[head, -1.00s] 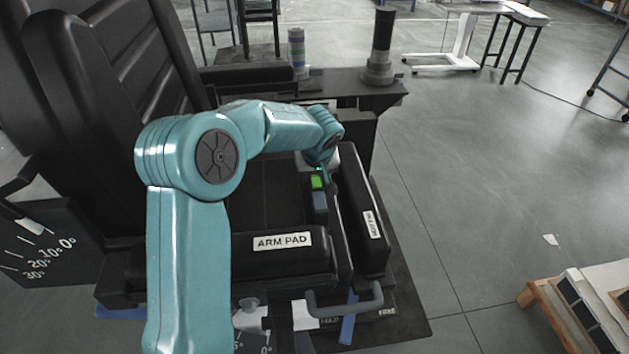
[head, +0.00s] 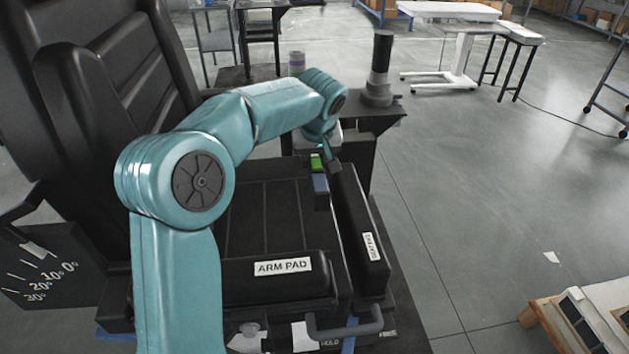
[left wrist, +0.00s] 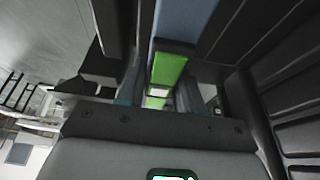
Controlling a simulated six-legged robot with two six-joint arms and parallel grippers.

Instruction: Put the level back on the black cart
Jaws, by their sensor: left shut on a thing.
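The level (head: 318,164) is a narrow bar with a bright green part and a blue part. My left gripper (head: 325,148) is shut on it, above the far right of the black seat, beside the right arm pad. In the left wrist view the level (left wrist: 168,70) runs between the two fingers of the gripper (left wrist: 160,92), blue end away from the camera. Part of the level is hidden by the fingers. A black platform (head: 385,122) stands behind the seat; I cannot tell whether it is the black cart. My right gripper is not in view.
A black padded chair with a front pad labelled ARM PAD (head: 283,267) and a right-hand pad (head: 362,215) surrounds the gripper.

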